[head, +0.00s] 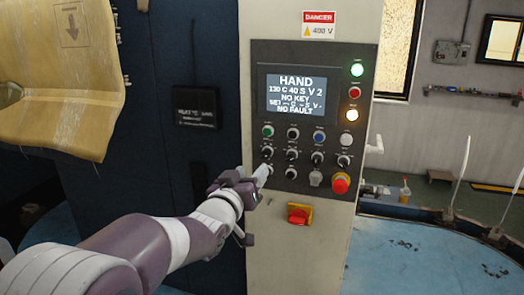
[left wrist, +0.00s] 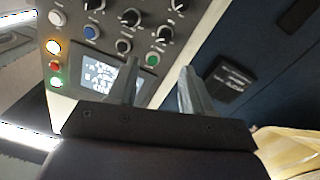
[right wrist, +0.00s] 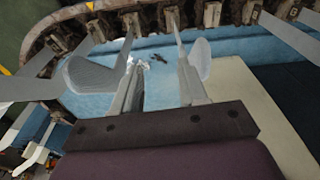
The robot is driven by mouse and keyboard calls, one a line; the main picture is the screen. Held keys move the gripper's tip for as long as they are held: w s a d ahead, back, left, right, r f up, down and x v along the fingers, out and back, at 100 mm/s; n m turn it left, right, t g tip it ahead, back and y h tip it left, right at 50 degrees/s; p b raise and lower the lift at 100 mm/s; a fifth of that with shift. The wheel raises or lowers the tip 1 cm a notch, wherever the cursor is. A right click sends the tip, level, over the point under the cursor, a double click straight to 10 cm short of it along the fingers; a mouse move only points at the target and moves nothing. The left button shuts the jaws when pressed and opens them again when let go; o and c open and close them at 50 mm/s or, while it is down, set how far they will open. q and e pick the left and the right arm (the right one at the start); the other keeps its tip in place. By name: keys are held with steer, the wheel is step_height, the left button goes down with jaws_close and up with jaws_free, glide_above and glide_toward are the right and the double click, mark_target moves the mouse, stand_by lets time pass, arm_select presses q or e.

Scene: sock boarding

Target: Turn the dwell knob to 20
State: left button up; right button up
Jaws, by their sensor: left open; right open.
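The screen reads HAND, 130 C 40 S V 2, NO KEY, NO FAULT. The knob labels are too small to read, so I cannot tell which is the dwell knob. My left gripper (head: 262,174) is open at the panel's lower left, by the left-hand knobs; contact is not clear. In the left wrist view, a black knob (left wrist: 124,45) and the green button (left wrist: 153,61) show beyond its fingers. My right gripper (right wrist: 160,90) is open and empty.
A red emergency stop (head: 340,183) sits at the panel's lower right. A red rotary switch (head: 299,213) is below the panel. A yellow sheet (head: 65,90) hangs at the left. A blue round table (head: 420,265) lies at the right, and several flat forms surround my right gripper.

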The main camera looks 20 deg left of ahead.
mark_target(264, 156)
arm_select(q)
steer(key=w+p, duration=0.1)
steer(key=w, duration=0.2)
steer(key=w+p, duration=0.1)
steer(key=w, duration=0.2)
steer(key=w+p, duration=0.1)
steer(key=w, duration=0.2)
steer(key=shift+w+f, duration=0.4)
steer(key=shift+w+p, duration=0.1)
steer(key=shift+p, duration=0.2)
steer(key=shift+s+d+r, duration=0.15)
steer(key=shift+s+d, duration=0.05)
steer(key=shift+s, duration=0.05)
steer(key=shift+w, duration=0.15)
steer(key=shift+c, duration=0.3)
steer(key=shift+w+a, duration=0.1)
steer(key=shift+w, duration=0.05)
steer(key=c, duration=0.5)
jaws_close()
arm_select(e)
steer(key=r, duration=0.2)
steer(key=w+r, duration=0.1)
steer(key=r, duration=0.1)
steer(key=shift+a+r, duration=0.1)
steer(key=shift+r, duration=0.1)
